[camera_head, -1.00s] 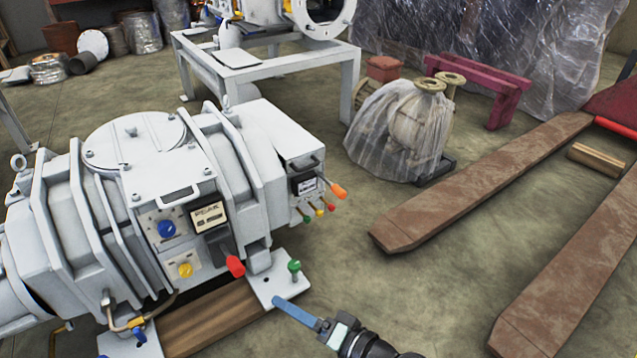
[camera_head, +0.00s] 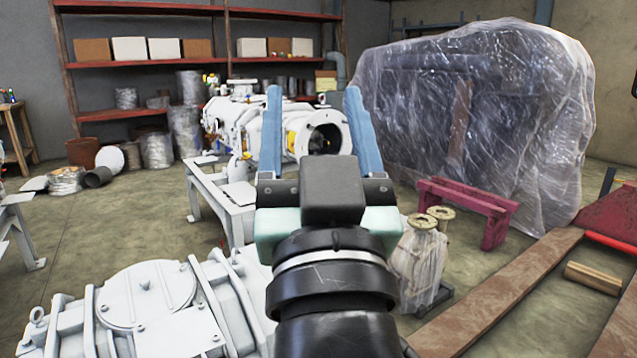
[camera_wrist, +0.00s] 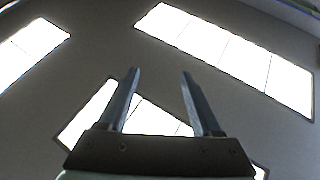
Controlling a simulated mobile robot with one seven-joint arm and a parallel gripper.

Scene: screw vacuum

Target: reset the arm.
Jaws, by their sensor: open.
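My gripper (camera_head: 318,130) is raised in the middle of the head view. Its two blue fingers point up and stand well apart, with nothing between them. In the wrist view the open fingers (camera_wrist: 158,92) point toward a grey ceiling with bright window panels (camera_wrist: 235,55). The white screw vacuum machine (camera_head: 150,305) sits at the lower left of the head view, below and left of my gripper and apart from it. My arm and gripper hide part of its right side and part of the stand behind.
A second white machine (camera_head: 250,125) and a white metal stand (camera_head: 215,190) are behind. A plastic-wrapped pump (camera_head: 420,265), a magenta bench (camera_head: 468,200) and rusty forks (camera_head: 510,290) lie to the right. A large wrapped object (camera_head: 480,110) and shelves (camera_head: 190,70) are at the back.

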